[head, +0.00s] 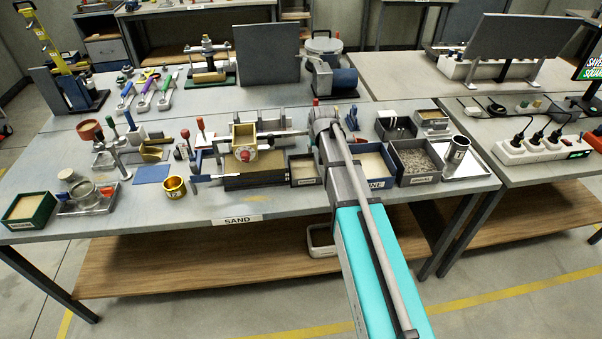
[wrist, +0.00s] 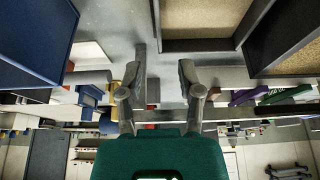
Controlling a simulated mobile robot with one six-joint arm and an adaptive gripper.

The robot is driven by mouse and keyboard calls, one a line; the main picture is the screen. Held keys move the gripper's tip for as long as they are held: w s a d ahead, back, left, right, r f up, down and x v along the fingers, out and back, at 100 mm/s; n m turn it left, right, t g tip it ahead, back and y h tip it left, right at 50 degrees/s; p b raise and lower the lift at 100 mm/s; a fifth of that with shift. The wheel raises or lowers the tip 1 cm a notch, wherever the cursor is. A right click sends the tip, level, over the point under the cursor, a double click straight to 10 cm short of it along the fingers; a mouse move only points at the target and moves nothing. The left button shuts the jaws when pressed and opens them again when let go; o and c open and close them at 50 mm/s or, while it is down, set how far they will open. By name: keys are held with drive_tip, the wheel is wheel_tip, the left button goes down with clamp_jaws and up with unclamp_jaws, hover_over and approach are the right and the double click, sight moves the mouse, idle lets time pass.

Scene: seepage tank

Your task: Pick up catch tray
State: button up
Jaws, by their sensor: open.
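My gripper (wrist: 163,75) is open in the wrist view, with nothing between its fingers. In the head view my arm reaches over the bench and hides the gripper. No thing in view is clearly marked as the catch tray. A shallow metal tray (head: 484,172) lies at the bench's right end with a metal cylinder (head: 457,150) standing on it. Another shallow tray (head: 68,208) at the left holds a ring-shaped part. A small pale tub (head: 321,250) sits on the lower shelf, partly behind my arm.
Sand-filled bins stand either side of my arm, including a gravel bin (head: 416,160) and a small dark bin (head: 303,172). A green bin (head: 30,210) is far left. A tan box fixture (head: 244,140) stands left of my arm. Open bench lies along the front left edge.

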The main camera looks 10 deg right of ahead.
sight(304, 168)
drive_tip(key=shift+f, duration=0.15)
drive_tip(key=shift+b+x, duration=2.45)
drive_tip(key=shift+c, duration=0.3)
clamp_jaws()
